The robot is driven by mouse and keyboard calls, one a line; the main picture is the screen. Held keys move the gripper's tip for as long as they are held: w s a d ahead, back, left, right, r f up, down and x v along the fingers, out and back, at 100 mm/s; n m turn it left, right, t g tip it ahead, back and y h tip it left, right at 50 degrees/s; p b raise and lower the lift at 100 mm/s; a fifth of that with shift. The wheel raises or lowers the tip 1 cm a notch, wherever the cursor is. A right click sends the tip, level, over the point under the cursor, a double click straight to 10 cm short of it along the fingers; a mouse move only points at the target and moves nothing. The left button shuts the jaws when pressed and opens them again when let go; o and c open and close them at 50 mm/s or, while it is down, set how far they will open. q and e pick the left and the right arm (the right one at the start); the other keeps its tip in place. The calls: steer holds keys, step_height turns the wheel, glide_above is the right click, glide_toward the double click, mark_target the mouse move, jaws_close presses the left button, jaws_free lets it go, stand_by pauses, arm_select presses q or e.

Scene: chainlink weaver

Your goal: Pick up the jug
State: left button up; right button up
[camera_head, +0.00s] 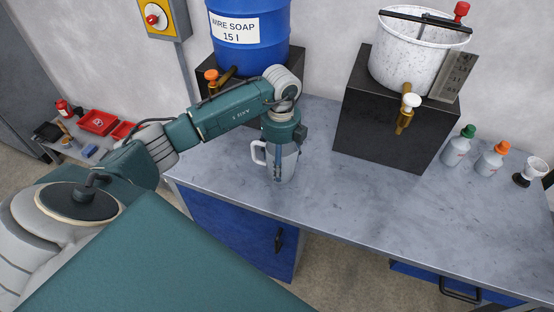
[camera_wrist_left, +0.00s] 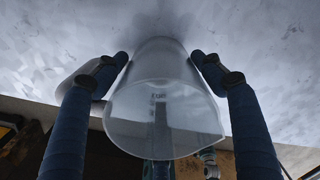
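The jug (camera_head: 290,163) is a pale, translucent vessel with a white handle on its left side. It stands upright on the grey bench top near the front edge, below the blue drum. My left gripper (camera_head: 279,174) points down over the jug, and part of the jug is hidden behind it. In the left wrist view the jug (camera_wrist_left: 163,115) lies between the two blue fingers of my left gripper (camera_wrist_left: 161,60). The fingers are apart, one on each side, with small gaps visible near the tips. My right gripper is not in view.
A blue wire soap drum (camera_head: 248,28) sits on a dark stand behind my left arm. A speckled white bucket (camera_head: 412,62) with a tap stands on a black block (camera_head: 385,135) to the right. Small bottles (camera_head: 457,150) stand farther right. The bench right of the jug is clear.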

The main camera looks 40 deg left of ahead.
arm_select(q)
steer(key=shift+c, duration=0.3)
steer(key=shift+w+r, duration=0.1)
steer(key=shift+r, duration=0.45)
step_height(320, 180, up, 19)
steer(key=b, duration=0.2)
steer(key=s+d+f+n+b, duration=0.1)
steer(key=s+d+f+n, duration=0.2)
steer(key=n, duration=0.9)
steer(key=s+d+f+n+b, duration=0.1)
steer(key=s+d+f+n, duration=0.3)
steer(key=s+d+n, duration=0.6)
steer(key=shift+s+d+f+n, duration=0.25)
steer(key=shift+s+f+n, duration=0.05)
steer(key=shift+s+n, duration=0.95)
